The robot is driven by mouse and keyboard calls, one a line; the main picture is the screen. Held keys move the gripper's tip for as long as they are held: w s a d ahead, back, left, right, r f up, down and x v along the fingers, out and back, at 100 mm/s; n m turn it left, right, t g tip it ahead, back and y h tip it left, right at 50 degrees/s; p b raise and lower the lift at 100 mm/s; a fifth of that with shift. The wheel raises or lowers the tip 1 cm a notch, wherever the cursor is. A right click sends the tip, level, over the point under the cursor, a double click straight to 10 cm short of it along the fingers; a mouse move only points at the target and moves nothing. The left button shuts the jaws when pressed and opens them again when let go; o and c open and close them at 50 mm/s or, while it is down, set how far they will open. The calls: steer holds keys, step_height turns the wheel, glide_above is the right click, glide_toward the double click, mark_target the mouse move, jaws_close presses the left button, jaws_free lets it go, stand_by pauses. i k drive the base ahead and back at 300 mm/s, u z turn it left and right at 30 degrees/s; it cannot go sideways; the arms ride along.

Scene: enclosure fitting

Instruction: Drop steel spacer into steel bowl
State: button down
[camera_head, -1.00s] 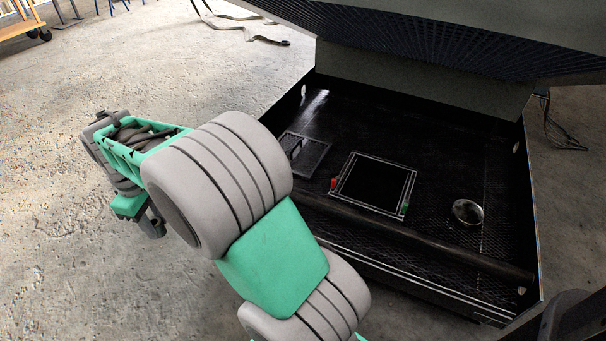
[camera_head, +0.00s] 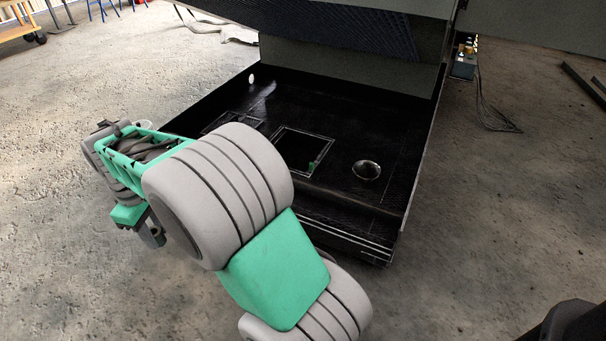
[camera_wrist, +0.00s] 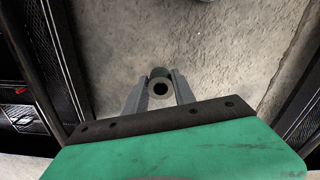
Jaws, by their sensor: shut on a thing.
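The steel spacer (camera_wrist: 160,75) is a short dark tube with a hole through it, seen end-on in the wrist view. My gripper (camera_wrist: 160,90) is shut on it, one finger on each side. In the head view my gripper (camera_head: 152,232) hangs over bare floor, left of the black enclosure; the spacer cannot be made out there. The steel bowl (camera_head: 366,171) is a small round shiny bowl on the enclosure floor, toward its right side. My gripper is well apart from the bowl.
The black enclosure (camera_head: 330,222) has a raised front edge and a bar across its floor. A white-outlined square (camera_head: 302,150) with a green piece (camera_head: 312,166) lies left of the bowl. A large grey panel (camera_head: 340,30) overhangs the back.

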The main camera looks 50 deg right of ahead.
mark_target(369, 175)
steer(key=z, duration=2.25)
steer(key=i, duration=1)
steer(key=u, duration=0.05)
